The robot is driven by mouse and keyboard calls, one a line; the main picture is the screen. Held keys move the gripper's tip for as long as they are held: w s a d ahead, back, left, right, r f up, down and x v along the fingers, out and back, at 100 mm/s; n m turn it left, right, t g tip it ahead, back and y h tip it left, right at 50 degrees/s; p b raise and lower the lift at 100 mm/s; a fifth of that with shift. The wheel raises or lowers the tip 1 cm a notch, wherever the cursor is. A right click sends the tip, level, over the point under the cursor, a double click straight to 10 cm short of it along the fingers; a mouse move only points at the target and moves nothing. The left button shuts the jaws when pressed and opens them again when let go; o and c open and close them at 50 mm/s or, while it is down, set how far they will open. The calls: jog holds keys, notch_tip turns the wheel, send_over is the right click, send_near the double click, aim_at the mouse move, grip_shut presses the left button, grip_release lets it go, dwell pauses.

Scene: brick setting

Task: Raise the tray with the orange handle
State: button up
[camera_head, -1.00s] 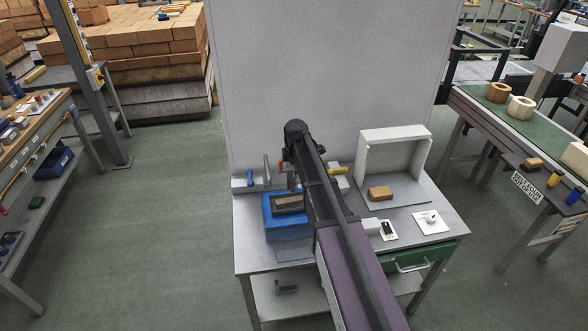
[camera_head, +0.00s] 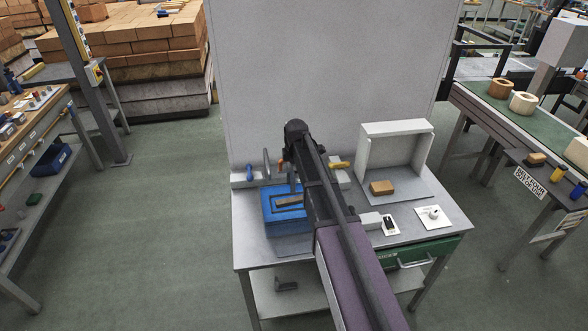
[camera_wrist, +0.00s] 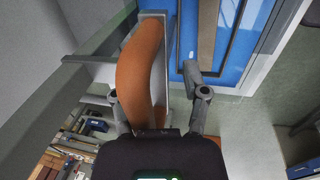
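The orange handle (camera_wrist: 143,70) fills the left-centre of the wrist view, mounted beside a grey metal plate. My gripper (camera_wrist: 151,84) is open around it, with one finger close to its left side and the other apart on the right. Contact on the left is unclear. A blue box (camera_wrist: 222,50) with a dark inner frame and a brown strip lies beyond. In the head view this blue box (camera_head: 286,223) stands on the left of the grey table, with a brown piece (camera_head: 288,201) in its top. My arm largely hides the gripper and handle there.
The grey table (camera_head: 255,256) also holds a white open-fronted frame (camera_head: 398,129), an orange-brown brick (camera_head: 382,187) and white switch plates (camera_head: 434,216). A tall grey panel (camera_head: 320,70) stands behind. A green drawer (camera_head: 440,248) is at the front right.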

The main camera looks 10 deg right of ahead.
jog(key=shift+r, duration=0.15)
jog(key=s+r+p, duration=0.3)
jog(key=r+p, duration=1.2)
jog(key=shift+r, duration=0.15)
dwell(1.6)
dwell(0.5)
jog(key=r+p, duration=0.3)
jog(key=shift+w+a, duration=0.15)
jog(key=shift+a, duration=0.15)
jog(key=shift+f, duration=0.25)
jog(key=w+f+b, duration=0.1)
jog(key=f+b, duration=0.7)
jog(key=w+f+b, duration=0.1)
jog(key=f+b, duration=0.4)
jog(key=shift+w+f, duration=0.1)
jog(key=shift+w, duration=0.25)
dwell(0.5)
